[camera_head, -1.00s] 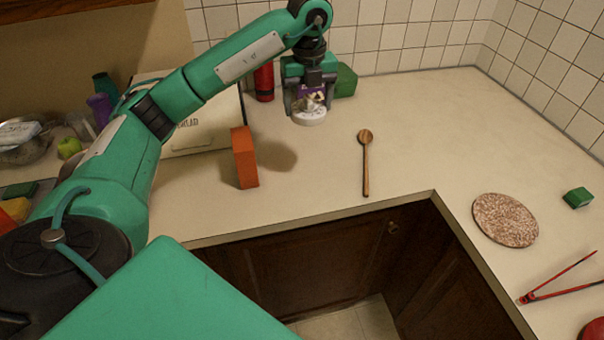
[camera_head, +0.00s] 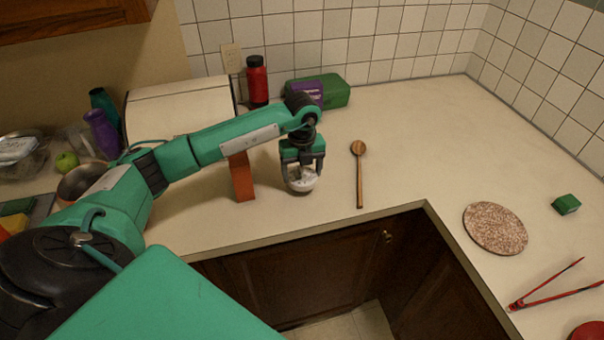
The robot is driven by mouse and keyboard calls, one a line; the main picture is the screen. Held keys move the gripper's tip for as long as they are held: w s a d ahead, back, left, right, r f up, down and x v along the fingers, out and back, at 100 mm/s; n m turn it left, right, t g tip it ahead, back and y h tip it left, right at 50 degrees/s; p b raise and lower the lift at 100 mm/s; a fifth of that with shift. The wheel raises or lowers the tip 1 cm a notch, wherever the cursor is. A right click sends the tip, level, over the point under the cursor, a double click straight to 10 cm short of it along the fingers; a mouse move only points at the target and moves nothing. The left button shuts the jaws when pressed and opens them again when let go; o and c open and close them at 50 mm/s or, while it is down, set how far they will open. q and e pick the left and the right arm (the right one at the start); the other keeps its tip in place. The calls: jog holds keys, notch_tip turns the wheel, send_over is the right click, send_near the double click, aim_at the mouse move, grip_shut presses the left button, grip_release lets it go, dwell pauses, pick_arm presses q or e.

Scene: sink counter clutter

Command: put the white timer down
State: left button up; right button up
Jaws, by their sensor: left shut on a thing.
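The white timer (camera_head: 302,183) is a small round white thing, held low at the counter between the orange block and the wooden spoon. My left gripper (camera_head: 302,175) points down and is shut on it, its fingers on either side. I cannot tell whether the timer's underside touches the counter (camera_head: 400,120). The timer's upper part is partly hidden by the gripper. My right gripper is not in view.
An orange block (camera_head: 242,184) stands close left of the timer, partly behind my arm. A wooden spoon (camera_head: 359,175) lies to the right. Behind are a red bottle (camera_head: 257,82) and a green box (camera_head: 335,91). The counter's front edge is close.

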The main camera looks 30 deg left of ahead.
pick_arm(q)
notch_tip(320, 180, down, 2)
jog(key=shift+f, duration=0.1)
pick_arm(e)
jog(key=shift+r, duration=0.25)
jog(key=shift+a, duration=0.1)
pick_arm(q)
jog(key=shift+f, duration=0.15)
jog(key=o, duration=1)
jog(key=shift+o, duration=0.2)
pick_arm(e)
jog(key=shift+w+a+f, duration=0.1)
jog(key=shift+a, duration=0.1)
